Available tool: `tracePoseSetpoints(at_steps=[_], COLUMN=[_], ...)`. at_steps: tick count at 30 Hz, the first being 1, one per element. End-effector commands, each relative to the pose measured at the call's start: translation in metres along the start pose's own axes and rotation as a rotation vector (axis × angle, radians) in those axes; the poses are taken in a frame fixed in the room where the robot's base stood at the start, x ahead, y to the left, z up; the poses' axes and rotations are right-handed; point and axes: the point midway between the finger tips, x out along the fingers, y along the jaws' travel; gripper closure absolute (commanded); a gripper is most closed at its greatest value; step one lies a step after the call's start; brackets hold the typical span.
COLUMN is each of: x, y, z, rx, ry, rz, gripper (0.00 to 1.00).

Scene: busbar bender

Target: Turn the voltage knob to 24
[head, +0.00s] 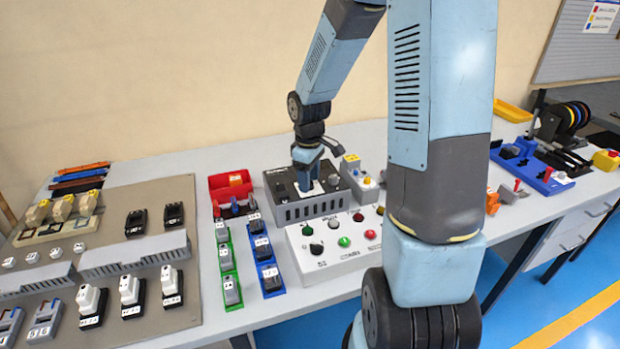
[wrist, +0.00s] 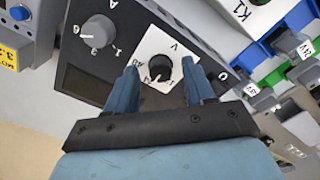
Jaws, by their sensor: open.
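The power supply is a dark grey box (head: 310,209) on the table in the head view. Its top panel also shows in the wrist view (wrist: 86,80). The voltage knob (wrist: 160,67) is a small black knob on a white plate marked V, with numbers around it partly hidden. I cannot read its setting clearly. My gripper (wrist: 162,74) is open, with one blue finger on each side of the knob in this view. Whether the fingers touch it, I cannot tell. In the head view my gripper (head: 308,180) is over the box and hides the knob.
A grey knob (wrist: 98,31) marked A sits beside the voltage knob. A white control box (head: 335,250) with coloured buttons stands in front of the supply. A red bin (head: 231,187) and green and blue component rows lie left; a grey box (head: 362,182) stands right.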

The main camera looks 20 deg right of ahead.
Motion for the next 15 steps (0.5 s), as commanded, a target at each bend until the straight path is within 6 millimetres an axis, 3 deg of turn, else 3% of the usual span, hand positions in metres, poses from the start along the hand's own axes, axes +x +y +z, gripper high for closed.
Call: tracePoseSetpoints(at_steps=[5, 15], x=[-0.021, -0.087], y=[0.001, 0.001], z=[-0.001, -0.001], rx=[0.001, 0.001], ry=[0.003, 0.003], rz=[0.004, 0.004], gripper=[0.47, 0.47])
